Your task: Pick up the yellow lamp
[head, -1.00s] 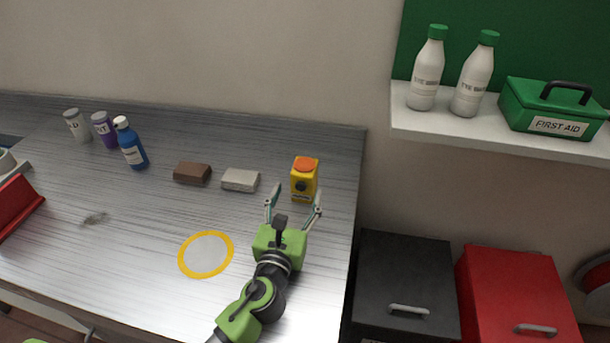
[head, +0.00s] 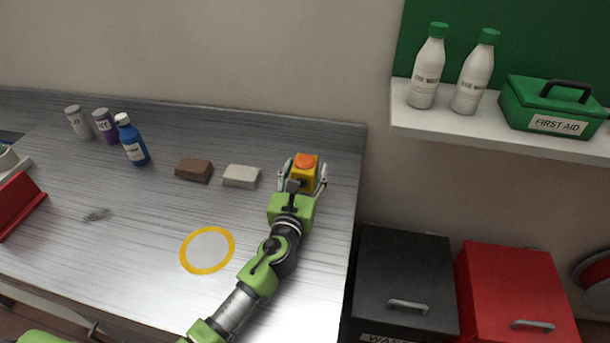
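The yellow lamp (head: 305,168), a small yellow box with an orange top, stands upright on the metal workbench (head: 130,245) near its right end. The fingers are spread, and a narrow gap seems to show beside the lamp. The lamp's lower front is hidden behind the gripper.
A white block (head: 241,176) and a brown block (head: 194,170) lie left of the lamp. A blue bottle (head: 133,145) stands farther left. A yellow-rimmed disc (head: 208,250) lies in front. The wall shelf (head: 500,135) is to the right.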

